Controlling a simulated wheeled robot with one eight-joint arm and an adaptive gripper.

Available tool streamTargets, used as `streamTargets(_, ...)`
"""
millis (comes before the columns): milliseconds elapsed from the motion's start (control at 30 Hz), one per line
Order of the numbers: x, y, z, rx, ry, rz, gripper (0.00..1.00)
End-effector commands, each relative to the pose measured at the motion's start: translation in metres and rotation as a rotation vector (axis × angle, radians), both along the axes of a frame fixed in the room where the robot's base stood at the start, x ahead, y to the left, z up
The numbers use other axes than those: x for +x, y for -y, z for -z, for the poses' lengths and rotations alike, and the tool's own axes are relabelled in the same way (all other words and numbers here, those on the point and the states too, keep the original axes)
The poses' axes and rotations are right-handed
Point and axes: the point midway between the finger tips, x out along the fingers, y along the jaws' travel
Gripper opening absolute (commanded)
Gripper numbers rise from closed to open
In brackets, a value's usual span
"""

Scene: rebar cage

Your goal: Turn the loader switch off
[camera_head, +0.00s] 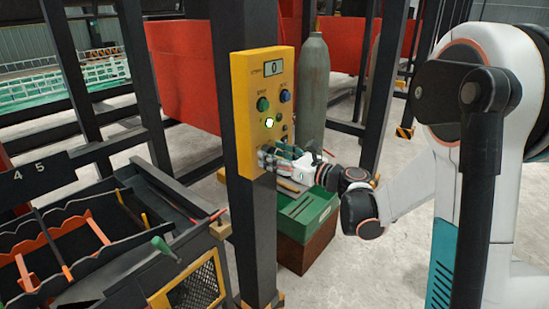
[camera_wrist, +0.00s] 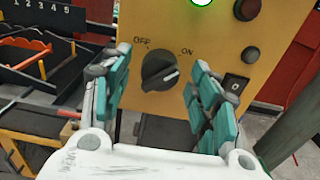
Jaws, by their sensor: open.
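The loader switch (camera_wrist: 160,70) is a black rotary knob on the yellow control panel (camera_wrist: 220,65), with OFF printed above to its left and ON to its upper right. Its pale mark points right and slightly up, towards the ON side. My gripper (camera_wrist: 157,78) is open, with teal-padded fingers to the left and right of the knob and gaps on both sides. In the head view, my gripper (camera_head: 272,160) is at the lower part of the yellow panel (camera_head: 246,110) and hides the knob there.
A black post (camera_head: 250,235) carries the panel. A tool rack (camera_head: 120,260) stands left, a green box (camera_head: 305,215) right, with a grey cylinder (camera_head: 314,90) behind.

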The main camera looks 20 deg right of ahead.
Motion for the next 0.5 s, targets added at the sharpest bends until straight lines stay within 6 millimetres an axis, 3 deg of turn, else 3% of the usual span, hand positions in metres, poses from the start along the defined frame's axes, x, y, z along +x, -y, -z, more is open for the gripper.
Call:
streamTargets(267, 0.0014, -0.0009, -0.0002, 0.0, 0.0, 0.001, 0.56)
streamTargets(500, 0.0013, -0.0008, -0.0002, 0.0, 0.0, 0.001, 0.1)
